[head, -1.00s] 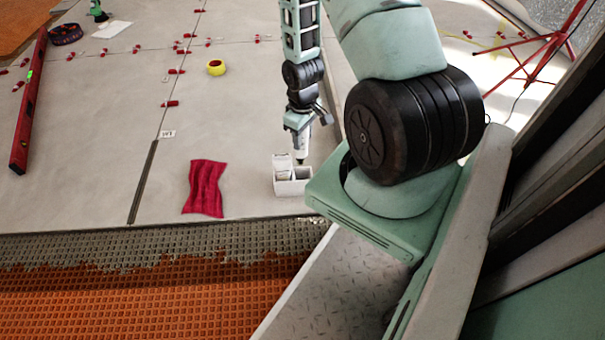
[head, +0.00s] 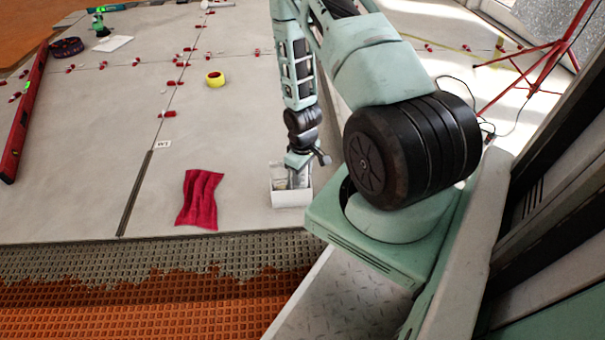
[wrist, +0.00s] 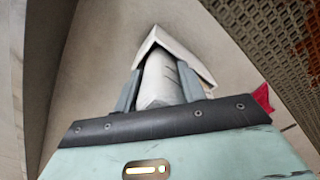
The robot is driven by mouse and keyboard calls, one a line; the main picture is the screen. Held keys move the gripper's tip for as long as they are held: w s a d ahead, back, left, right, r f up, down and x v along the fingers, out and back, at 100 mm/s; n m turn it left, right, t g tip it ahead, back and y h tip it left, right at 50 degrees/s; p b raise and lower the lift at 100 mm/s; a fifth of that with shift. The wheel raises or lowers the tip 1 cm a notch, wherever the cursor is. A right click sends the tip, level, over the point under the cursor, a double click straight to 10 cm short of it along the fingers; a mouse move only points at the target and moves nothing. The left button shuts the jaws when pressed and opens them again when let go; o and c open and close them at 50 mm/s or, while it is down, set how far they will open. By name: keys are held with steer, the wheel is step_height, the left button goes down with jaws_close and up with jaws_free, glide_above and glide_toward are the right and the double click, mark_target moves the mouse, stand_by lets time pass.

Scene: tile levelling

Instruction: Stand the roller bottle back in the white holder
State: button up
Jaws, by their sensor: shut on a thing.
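The white holder (head: 291,198) is a small open-topped box on the grey tiles, near the front edge of the tiled floor. My gripper (head: 298,177) is directly over it, pointing down, with its fingertips at or inside the opening. In the wrist view my gripper (wrist: 158,90) is shut on the white roller bottle (wrist: 160,80), one finger on each side. Beyond the bottle shows the holder's pale rim (wrist: 185,52). The bottle's lower end is hidden, so I cannot tell whether it touches the holder's floor.
A red cloth (head: 200,199) lies left of the holder. A yellow tape roll (head: 215,79) and several red levelling clips are farther back. A red spirit level (head: 24,120) lies at far left. The tiles end in front at a notched adhesive bed (head: 150,258).

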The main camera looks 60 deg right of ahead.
steer(key=o, duration=0.9)
steer(key=shift+o, duration=0.2)
